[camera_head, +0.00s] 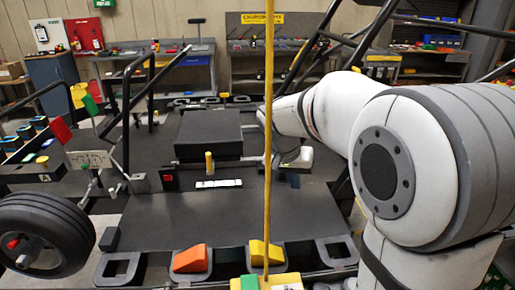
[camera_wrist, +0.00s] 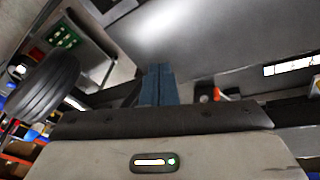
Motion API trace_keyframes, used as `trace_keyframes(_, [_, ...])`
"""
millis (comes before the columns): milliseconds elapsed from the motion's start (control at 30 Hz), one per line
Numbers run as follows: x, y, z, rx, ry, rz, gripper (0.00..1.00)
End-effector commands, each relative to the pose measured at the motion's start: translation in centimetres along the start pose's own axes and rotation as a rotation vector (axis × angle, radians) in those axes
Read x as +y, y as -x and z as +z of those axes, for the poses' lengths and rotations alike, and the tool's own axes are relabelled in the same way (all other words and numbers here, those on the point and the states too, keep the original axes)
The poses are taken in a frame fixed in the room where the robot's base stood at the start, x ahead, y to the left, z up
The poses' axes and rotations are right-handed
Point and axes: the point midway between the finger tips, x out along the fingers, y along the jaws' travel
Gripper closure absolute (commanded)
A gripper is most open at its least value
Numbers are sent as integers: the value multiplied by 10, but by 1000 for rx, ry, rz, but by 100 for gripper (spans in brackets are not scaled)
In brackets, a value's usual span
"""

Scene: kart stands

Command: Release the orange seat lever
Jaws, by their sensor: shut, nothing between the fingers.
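My gripper (camera_wrist: 158,86) shows in the wrist view as two blue-grey fingers pressed together, with nothing between them. A small orange-red part (camera_wrist: 217,94) shows just right of the fingertips, apart from them; I cannot tell whether it is the seat lever. In the head view my gripper is mostly hidden behind my arm and the yellow pole. An orange wedge (camera_head: 189,258) sits at the front edge of the kart floor; it does not clearly look like a lever. The black seat (camera_head: 209,133) stands mid-kart, left of my wrist.
A yellow pole (camera_head: 268,120) stands upright across the middle of the head view. A yellow wedge (camera_head: 266,252) sits right of the orange one. A tyre (camera_head: 42,235) is at left. Black frame tubes (camera_head: 128,112) rise around the kart. The front floor panel (camera_head: 215,218) is clear.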

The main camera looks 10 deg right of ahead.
Motion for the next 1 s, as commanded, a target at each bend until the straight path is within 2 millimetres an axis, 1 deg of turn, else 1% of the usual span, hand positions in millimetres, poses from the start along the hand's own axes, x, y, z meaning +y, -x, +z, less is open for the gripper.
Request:
trace_keyframes(33, [-16, -5, -22, 13, -42, 31, 100])
trace_keyframes(100, [-36, -12, -49, 46, -112, 70, 100])
trace_keyframes(167, [-54, -20, -70, 77, -175, 101, 100])
trace_keyframes(200, [-67, -26, -84, 102, -216, 119, 100])
trace_keyframes(267, [-86, -36, -103, 140, -280, 144, 100])
trace_keyframes(300, [-99, -43, -114, 168, -322, 158, 100])
trace_keyframes(433, [-140, -67, -145, 264, -453, 188, 100])
trace_keyframes(500, [-158, -79, -157, 312, -514, 195, 100])
trace_keyframes(600, [-178, -92, -168, 369, -584, 197, 100])
trace_keyframes(700, [-191, -101, -174, 407, -632, 194, 100])
trace_keyframes(800, [-198, -105, -176, 427, -657, 192, 100])
trace_keyframes(1000, [-199, -106, -177, 433, -664, 191, 100])
